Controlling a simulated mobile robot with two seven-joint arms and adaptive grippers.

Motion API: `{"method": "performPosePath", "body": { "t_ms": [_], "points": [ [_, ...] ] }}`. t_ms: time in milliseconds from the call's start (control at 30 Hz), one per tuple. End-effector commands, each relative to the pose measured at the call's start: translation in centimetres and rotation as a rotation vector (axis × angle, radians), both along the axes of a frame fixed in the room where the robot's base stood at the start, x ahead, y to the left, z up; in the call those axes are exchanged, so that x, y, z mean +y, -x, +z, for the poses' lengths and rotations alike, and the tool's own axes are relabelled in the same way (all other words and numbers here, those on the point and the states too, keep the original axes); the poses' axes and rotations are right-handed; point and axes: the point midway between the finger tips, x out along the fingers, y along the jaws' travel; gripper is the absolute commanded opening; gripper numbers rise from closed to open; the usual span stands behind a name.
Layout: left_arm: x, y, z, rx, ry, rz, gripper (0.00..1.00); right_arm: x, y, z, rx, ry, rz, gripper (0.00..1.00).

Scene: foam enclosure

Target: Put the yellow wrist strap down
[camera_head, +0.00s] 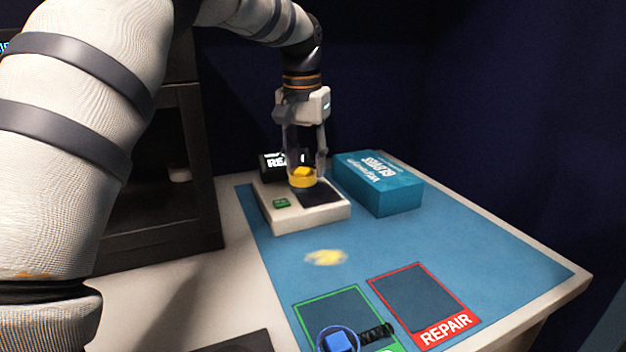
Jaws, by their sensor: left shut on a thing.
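My left gripper (303,168) points down over the white device and is shut on the yellow wrist strap (302,181). The strap shows as a yellow ring with a small block between the fingers. It is over the back part of the device's top, near the black pad (321,196); I cannot tell whether it touches. The white device (284,218) has a small green display (282,203). My right gripper is out of view.
A teal glove box (398,197) stands right of the device, and a black display (268,163) behind it. A blurred yellow patch (326,257) shows on the blue mat (500,250). A blue wrist strap (338,342) lies in the green-framed area; the red REPAIR area (412,305) is empty.

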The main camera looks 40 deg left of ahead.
Motion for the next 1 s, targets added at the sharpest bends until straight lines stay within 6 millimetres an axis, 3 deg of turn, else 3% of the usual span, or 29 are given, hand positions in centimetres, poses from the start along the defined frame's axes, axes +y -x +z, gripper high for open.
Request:
{"method": "performPosePath", "body": {
  "t_ms": [233,367,667,700,767,1000],
  "points": [
    [0.8,-1.6,-2.8,0.009,0.001,0.001,0.16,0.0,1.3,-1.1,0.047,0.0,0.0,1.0],
    [0.7,-1.4,-4.9,0.004,0.001,-0.001,0.16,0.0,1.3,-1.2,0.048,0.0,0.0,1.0],
    [0.7,-1.4,-5.0,-0.001,0.001,0.0,0.12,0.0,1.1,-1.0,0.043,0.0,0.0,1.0],
    [0.7,-1.4,-5.1,-0.002,0.0,0.0,0.39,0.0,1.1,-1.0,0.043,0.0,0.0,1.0],
    [0.7,-1.4,-5.1,-0.002,0.0,0.0,0.53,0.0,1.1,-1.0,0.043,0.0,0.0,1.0],
    [0.7,-1.4,-5.0,-0.002,0.0,-0.001,0.55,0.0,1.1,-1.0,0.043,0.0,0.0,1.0]
  ]
}}
